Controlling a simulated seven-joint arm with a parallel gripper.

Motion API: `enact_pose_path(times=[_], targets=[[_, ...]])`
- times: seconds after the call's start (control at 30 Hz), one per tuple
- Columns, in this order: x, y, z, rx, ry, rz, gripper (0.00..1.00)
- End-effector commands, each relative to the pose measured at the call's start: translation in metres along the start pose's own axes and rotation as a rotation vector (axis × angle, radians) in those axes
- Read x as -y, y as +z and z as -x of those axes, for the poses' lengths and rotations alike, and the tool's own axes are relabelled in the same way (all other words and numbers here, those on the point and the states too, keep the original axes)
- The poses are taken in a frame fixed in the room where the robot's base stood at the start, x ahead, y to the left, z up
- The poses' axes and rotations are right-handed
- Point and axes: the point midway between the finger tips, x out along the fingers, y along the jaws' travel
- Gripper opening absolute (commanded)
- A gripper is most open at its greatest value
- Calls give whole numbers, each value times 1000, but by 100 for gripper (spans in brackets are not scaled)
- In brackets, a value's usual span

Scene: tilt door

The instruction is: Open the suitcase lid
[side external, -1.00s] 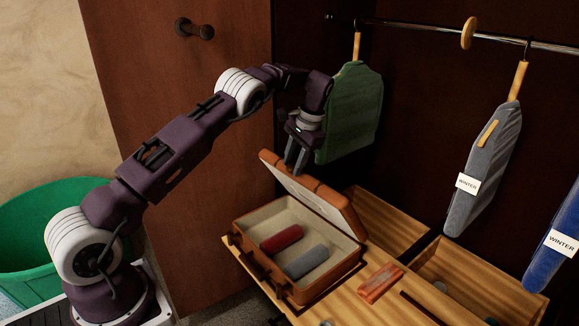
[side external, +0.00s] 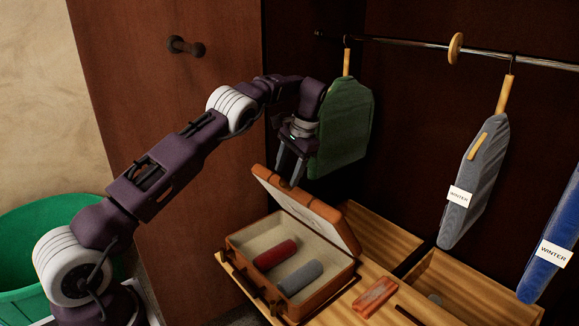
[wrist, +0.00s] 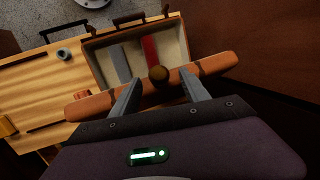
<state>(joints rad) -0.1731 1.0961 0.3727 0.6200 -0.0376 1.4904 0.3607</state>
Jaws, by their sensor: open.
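The brown suitcase (side external: 246,272) stands on the wooden top with its lid (side external: 318,222) raised and leaning back a little past upright. A red roll (side external: 275,255) and a grey roll (side external: 299,277) lie inside; both also show in the wrist view. My gripper (side external: 287,182) points down at the lid's upper edge, near its left end in the side view. In the wrist view my gripper (wrist: 160,80) is open, its fingers spread along the lid edge (wrist: 90,107). Whether they touch the lid cannot be told.
A green garment (side external: 342,125) hangs close beside my gripper. Grey (side external: 475,180) and blue (side external: 555,245) garments hang further right. An orange block (side external: 374,296) lies right of the suitcase. Open drawer compartments are behind it.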

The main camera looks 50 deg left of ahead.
Motion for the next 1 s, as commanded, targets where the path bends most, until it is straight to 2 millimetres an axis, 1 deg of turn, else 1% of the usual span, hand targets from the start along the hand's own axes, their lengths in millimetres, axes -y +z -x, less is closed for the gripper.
enact_pose_path(times=[0.1, 0.23, 0.4, 0.67, 0.7, 0.77, 0.83, 0.87, 0.9, 0.93, 0.97, 1.0], targets=[[0, -1, 27, -7, -3, 0, 53], [5, -1, 38, -4, -2, 16, 53], [1, 0, 47, -3, -1, 5, 53], [0, 0, 48, -3, 0, 1, 53], [0, 0, 48, -3, 0, 0, 50], [-5, -2, 50, -13, 12, -19, 38], [-31, -13, 57, -60, 66, -106, 24], [-48, -19, 62, -91, 101, -164, 18], [-77, -28, 72, -144, 155, -258, 10], [-101, -34, 80, -187, 197, -338, 4], [-128, -39, 90, -232, 240, -421, 0], [-165, -42, 97, -277, 285, -539, 0]])
